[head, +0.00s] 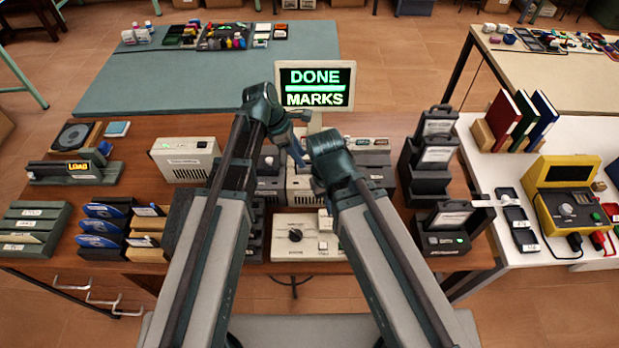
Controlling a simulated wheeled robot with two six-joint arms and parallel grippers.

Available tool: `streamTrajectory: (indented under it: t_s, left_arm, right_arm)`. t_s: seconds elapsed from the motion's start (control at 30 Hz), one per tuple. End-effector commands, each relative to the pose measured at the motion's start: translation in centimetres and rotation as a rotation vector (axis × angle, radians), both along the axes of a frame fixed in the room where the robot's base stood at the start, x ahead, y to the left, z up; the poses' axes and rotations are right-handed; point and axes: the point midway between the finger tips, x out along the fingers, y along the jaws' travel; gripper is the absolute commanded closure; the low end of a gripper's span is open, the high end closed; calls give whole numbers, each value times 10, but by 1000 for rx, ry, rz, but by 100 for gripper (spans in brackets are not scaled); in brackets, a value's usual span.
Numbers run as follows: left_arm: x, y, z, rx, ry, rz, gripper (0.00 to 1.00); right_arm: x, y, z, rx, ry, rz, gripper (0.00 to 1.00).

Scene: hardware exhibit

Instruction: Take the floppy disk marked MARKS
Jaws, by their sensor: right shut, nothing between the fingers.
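The monitor (315,86) at the back of the brown table reads DONE and MARKS, with a green bar between the words. Blue disks (98,241) stand in a dark rack at the left; their labels are too small to read, and I cannot tell which disk is marked MARKS. My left gripper (297,150) hangs over the middle of the table below the monitor; its fingers are not clear. My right gripper (319,183) is lower, just beside it, shut and empty, mostly hidden by its own arm.
A beige control box (296,238) with a knob sits at the front middle. Black units with pale labels (436,157) stand at the right; the front one (441,242) shows a green light. A LOAD display device (76,171) is at left. A yellow device (567,206) is on the white table.

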Motion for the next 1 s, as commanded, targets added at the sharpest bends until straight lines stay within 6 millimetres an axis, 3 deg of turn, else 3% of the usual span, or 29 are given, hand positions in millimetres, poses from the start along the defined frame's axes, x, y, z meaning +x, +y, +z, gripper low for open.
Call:
streamTrajectory:
  t_s: [0.27, 0.7, 0.97, 1.0]
  left_arm:
    - [1, -3, -6, 0, 0, -1, 60]
    - [7, -22, -51, 0, 1, -1, 60]
    - [7, -23, -50, 0, 1, -1, 60]
    - [7, -23, -50, 0, 1, -1, 64]
  right_arm:
    - [0, 0, -6, 0, 0, 0, 100]
    - [0, 0, -51, 0, 0, 0, 100]
    - [0, 0, -50, 0, 0, 0, 100]
    - [0, 0, -50, 0, 0, 0, 100]
